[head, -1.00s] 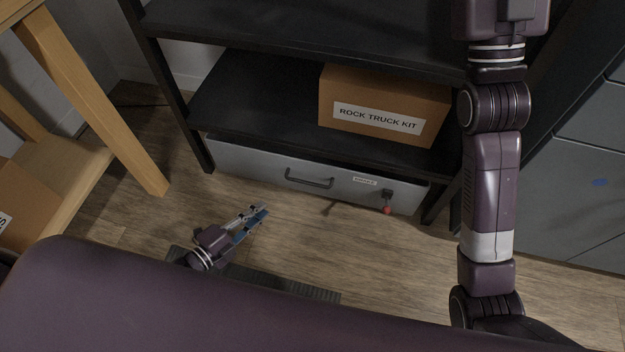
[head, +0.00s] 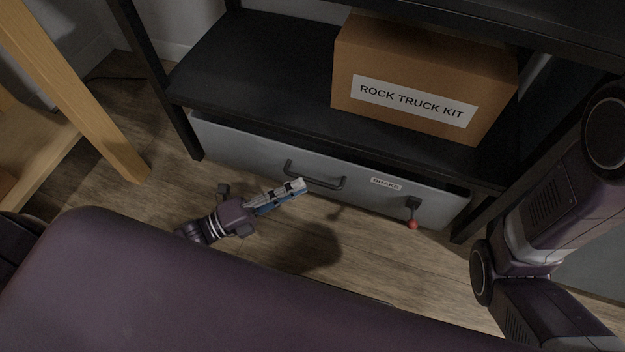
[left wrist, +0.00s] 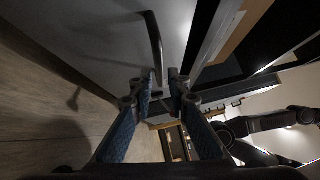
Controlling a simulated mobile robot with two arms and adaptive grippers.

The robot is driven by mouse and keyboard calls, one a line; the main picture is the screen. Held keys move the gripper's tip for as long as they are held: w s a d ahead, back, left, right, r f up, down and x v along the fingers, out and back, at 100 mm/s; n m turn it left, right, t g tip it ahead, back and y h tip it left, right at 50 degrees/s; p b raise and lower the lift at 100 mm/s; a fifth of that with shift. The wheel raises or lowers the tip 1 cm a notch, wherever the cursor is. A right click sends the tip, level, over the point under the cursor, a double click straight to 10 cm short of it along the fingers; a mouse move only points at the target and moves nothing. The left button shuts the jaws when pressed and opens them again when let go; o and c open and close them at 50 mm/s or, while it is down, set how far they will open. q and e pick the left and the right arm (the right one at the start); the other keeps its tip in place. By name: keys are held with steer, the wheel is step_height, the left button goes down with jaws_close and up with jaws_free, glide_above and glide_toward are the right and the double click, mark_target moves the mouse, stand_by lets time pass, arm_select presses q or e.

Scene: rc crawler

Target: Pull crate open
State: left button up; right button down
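The grey crate (head: 245,151) sits under the lowest shelf, with a dark bar handle (head: 318,184) on its front and a label reading DRAKE. My left gripper (head: 301,186) is in front of the crate, close to the handle. In the left wrist view its two blue-padded fingers (left wrist: 160,76) are apart, with a gap between them. The handle (left wrist: 153,42) shows there by the fingertips; I cannot tell whether they touch. My right arm stands at the right of the head view, its gripper out of view.
A dark latch with a red knob (head: 413,224) is at the crate front's right end. A cardboard box marked ROCK TRUCK KIT (head: 430,80) sits on the shelf (head: 250,95) above. A wooden table leg (head: 95,100) stands at left. The floor before the crate is clear.

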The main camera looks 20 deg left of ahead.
mark_target(312, 179)
arm_select(q)
steer(key=shift+b+x, duration=0.75)
steer(key=shift+x, duration=1.6)
steer(key=shift+c, duration=0.4)
jaws_close()
